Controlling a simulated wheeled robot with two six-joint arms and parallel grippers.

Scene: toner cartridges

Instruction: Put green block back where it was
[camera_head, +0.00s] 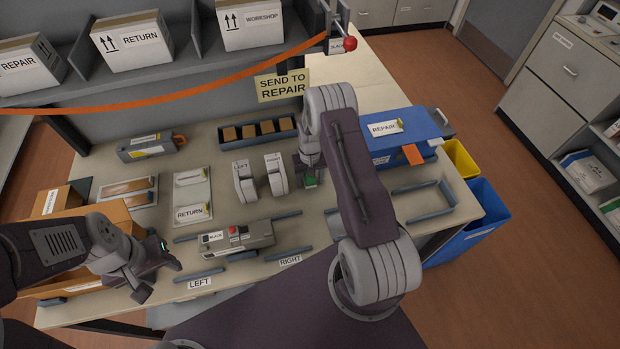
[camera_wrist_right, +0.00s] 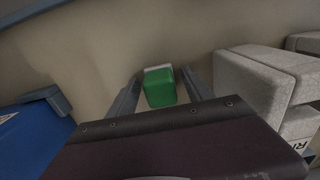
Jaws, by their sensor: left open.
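The green block (camera_wrist_right: 160,90) lies between the two fingers of my right gripper (camera_wrist_right: 160,78) in the right wrist view, with a pale patch at its far edge. The fingers are very close to its sides; I cannot tell whether they press on it. In the head view the green block (camera_head: 310,182) shows just under my right gripper (camera_head: 308,172), near the middle of the bench, right of the pale RIGHT block (camera_head: 276,174). My left gripper (camera_head: 160,270) is open and empty at the bench's front left.
The LEFT block (camera_head: 244,182) stands beside the RIGHT block. A grey device (camera_head: 236,238) with a red button sits in front.

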